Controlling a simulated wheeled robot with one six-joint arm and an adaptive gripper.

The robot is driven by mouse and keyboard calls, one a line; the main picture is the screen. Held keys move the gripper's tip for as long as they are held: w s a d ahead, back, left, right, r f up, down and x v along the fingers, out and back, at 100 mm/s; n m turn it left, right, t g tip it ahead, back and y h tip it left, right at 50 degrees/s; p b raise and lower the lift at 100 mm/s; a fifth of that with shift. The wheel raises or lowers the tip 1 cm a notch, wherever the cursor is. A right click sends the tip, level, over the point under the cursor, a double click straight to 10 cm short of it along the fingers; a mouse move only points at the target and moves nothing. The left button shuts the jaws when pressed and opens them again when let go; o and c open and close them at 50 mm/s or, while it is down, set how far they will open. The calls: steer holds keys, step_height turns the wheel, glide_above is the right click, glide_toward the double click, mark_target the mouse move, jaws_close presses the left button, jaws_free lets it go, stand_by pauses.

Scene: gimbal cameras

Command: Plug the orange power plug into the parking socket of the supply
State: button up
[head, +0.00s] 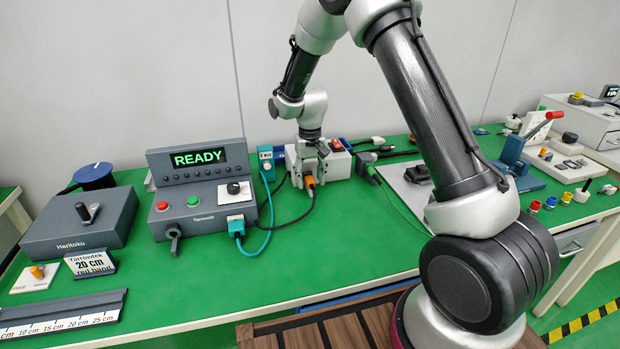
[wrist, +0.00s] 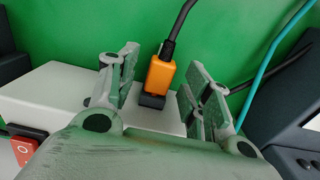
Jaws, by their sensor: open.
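The orange power plug (wrist: 160,75) has a black cable and stands with its lower end at a black socket (wrist: 152,101) on the white supply box (wrist: 60,92). How deep it sits in the socket I cannot tell. My gripper (wrist: 163,62) is open, with one finger on each side of the plug and visible gaps to both. In the head view, my gripper (head: 311,176) is at the front of the supply (head: 338,165), and the orange plug (head: 310,187) shows just below the fingers. The fingers partly hide the supply's front there.
A grey control unit (head: 203,190) with a READY display stands to the left, with a teal plug (head: 237,226) and teal cable near the gripper. Dark plugs and cables (head: 385,152) lie right of the supply. The green bench front (head: 300,255) is clear.

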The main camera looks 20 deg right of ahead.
mark_target(310, 179)
step_height(310, 179, up, 12)
steer(key=shift+f, duration=0.2)
stand_by(2.4)
